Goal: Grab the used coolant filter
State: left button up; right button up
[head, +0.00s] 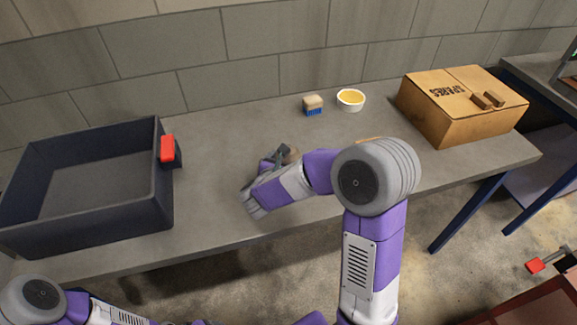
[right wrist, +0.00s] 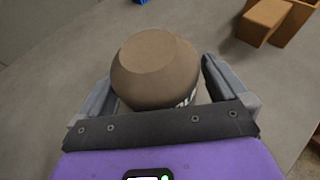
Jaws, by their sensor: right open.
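A brown, round-bodied canister with a flat end and some pale lettering, which looks like the used coolant filter (right wrist: 155,65), lies between the fingers of my right gripper in the right wrist view. One finger is on each side of it, and a gap shows at the right finger. My right gripper (head: 279,156) is open over the middle of the workbench in the head view, where the filter is mostly hidden by the gripper and arm. My left arm shows at the lower left of the head view, but its gripper is out of view.
A dark open bin (head: 90,226) with a red clip (head: 167,149) stands at the left of the grey bench (head: 215,130). A tan-and-blue block (head: 312,104), a white bowl (head: 351,100) with yellow contents and a cardboard box (head: 450,110) are at the back and right.

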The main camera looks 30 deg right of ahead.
jog(key=shift+c, duration=0.5)
jog(key=c, duration=1.2)
jog(key=shift+r, duration=0.15)
